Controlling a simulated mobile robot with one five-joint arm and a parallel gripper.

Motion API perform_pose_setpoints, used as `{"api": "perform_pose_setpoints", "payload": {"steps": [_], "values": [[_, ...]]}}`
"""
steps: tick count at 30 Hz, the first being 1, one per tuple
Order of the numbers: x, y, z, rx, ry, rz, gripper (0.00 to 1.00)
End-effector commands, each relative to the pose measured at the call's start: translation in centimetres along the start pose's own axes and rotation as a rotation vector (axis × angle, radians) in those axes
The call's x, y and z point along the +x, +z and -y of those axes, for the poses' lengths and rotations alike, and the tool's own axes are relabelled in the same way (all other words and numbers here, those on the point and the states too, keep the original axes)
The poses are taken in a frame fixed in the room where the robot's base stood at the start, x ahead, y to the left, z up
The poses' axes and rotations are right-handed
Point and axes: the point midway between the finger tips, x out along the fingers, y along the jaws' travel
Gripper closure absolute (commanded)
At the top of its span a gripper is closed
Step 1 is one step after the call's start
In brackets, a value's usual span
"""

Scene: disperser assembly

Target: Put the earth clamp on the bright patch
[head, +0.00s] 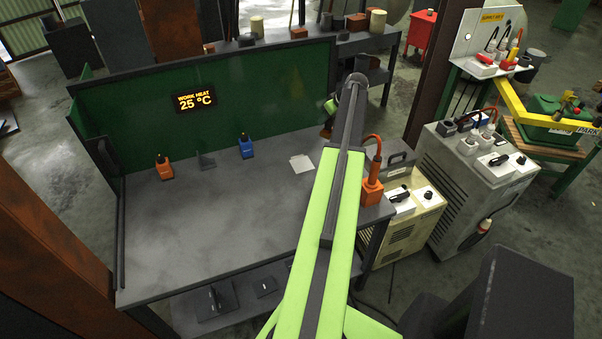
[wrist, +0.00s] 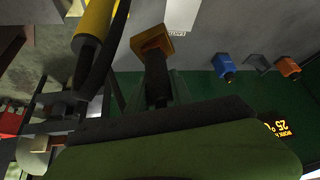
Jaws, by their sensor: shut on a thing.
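The earth clamp, with an orange-brown end and a dark body (wrist: 152,42), is in my gripper (wrist: 158,88) in the wrist view. My gripper is shut on it. In the head view, my gripper (head: 331,106) is mostly hidden behind my arm, and a small brownish part of the clamp (head: 326,131) shows below it. The bright patch (head: 302,163) is a pale square on the grey bench top, left of my arm. It also shows at the top of the wrist view (wrist: 182,15). The clamp appears to be apart from the patch.
An orange block (head: 163,170) and a blue block (head: 246,148) stand on the bench (head: 210,235). An orange block with a cable (head: 371,191) stands at its right end. A green back wall (head: 130,118) bounds the bench. The bench's front middle is clear.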

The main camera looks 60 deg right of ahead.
Motion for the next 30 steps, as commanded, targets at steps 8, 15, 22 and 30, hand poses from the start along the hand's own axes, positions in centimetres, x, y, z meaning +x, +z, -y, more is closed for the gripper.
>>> {"api": "perform_pose_setpoints", "payload": {"steps": [8,15,22,30], "values": [[6.9,0.3,-3.1,-0.216,-0.135,-0.015,1.00],[7.6,0.5,-1.6,-0.231,-0.143,-0.017,1.00],[11.7,1.1,3.7,-0.230,-0.143,-0.017,1.00],[14.3,1.1,7.8,-0.226,-0.141,-0.017,1.00]]}}
